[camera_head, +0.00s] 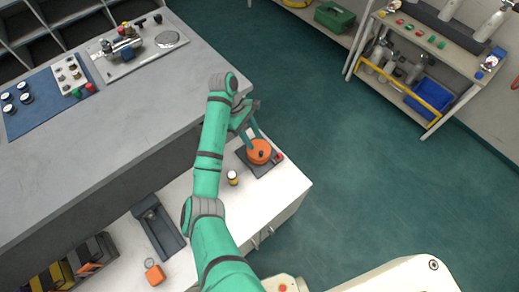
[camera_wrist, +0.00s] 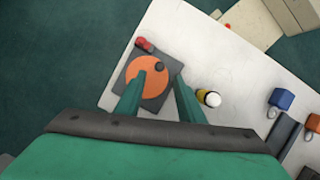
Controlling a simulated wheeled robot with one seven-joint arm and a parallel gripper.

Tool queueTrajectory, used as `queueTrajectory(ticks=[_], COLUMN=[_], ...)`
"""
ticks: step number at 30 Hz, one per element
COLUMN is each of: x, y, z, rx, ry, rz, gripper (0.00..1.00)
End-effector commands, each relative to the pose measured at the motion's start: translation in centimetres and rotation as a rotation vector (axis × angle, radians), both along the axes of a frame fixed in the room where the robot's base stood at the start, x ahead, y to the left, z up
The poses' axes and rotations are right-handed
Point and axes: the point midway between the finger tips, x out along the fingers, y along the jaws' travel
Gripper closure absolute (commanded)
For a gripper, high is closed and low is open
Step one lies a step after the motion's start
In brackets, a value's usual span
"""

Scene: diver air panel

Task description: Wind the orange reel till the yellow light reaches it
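The orange reel (camera_head: 259,151) is a round disc on a dark square plate near the right end of the white counter. It also shows in the wrist view (camera_wrist: 149,80), with a small dark knob (camera_wrist: 159,66) near its rim. A small yellow, black and white cylinder (camera_head: 232,177), perhaps the yellow light, stands left of the reel, apart from it; it also shows in the wrist view (camera_wrist: 208,98). My gripper (camera_wrist: 160,78) points down over the reel with its teal fingers apart and nothing seen between them. The left finger covers part of the disc; contact cannot be told.
A red knob (camera_wrist: 144,45) sits at the plate's edge. A dark tray (camera_head: 160,228) and an orange tag (camera_head: 155,275) lie further along the counter. A higher grey bench (camera_head: 110,130) borders the counter. The floor to the right is clear up to a shelf (camera_head: 435,45).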

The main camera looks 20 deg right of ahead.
Motion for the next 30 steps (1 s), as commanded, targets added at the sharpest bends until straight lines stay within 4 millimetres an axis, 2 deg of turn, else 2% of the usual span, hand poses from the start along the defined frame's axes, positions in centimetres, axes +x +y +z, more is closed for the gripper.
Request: queueTrajectory(ticks=[4,15,21,28,29,30], x=[-1.0,-2.0,-2.3,-2.3,-2.3,-2.3], y=[-0.9,-1.8,-2.0,-2.0,-2.0,-2.0], z=[-2.6,-6.3,-7.2,-7.2,-7.2,-7.2], rx=[-0.004,-0.003,-0.002,-0.002,-0.002,-0.002], ry=[0.004,0.000,0.000,-0.001,-0.001,-0.001], rz=[-0.001,-0.001,-0.001,0.000,0.000,0.000], gripper=[0.65,0.65,0.65,0.65,0.67,0.77])
